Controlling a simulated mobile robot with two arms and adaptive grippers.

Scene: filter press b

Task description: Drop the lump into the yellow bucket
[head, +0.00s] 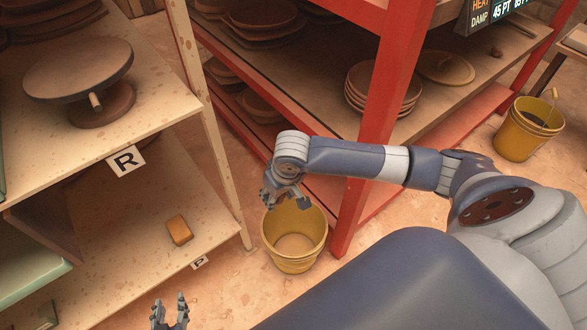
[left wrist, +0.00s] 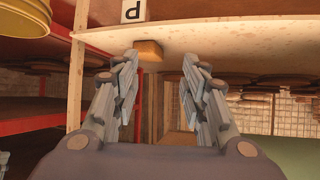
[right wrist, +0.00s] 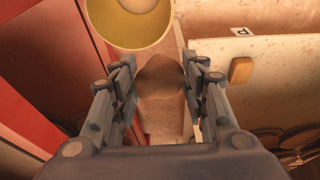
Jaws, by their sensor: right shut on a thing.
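A brown lump (right wrist: 160,78) sits between the fingers of my right gripper (right wrist: 160,65), which is shut on it. In the head view my right gripper (head: 287,200) hangs over the back rim of a yellow bucket (head: 294,262), and I cannot make out the lump there. The bucket stands on the floor, and its visible inside looks empty. Its rim also shows at the top of the right wrist view (right wrist: 158,43), beyond the lump. My left gripper (head: 170,312) is open and empty at the bottom of the head view; its spread fingers show in the left wrist view (left wrist: 158,65).
A second yellow bucket (head: 512,138) with dark contents stands at far right. A red rack (head: 388,75) holding stacked plates rises close behind my right arm. Left is a wooden shelf (head: 130,220) with an orange block (head: 179,230) and a turntable (head: 80,70).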

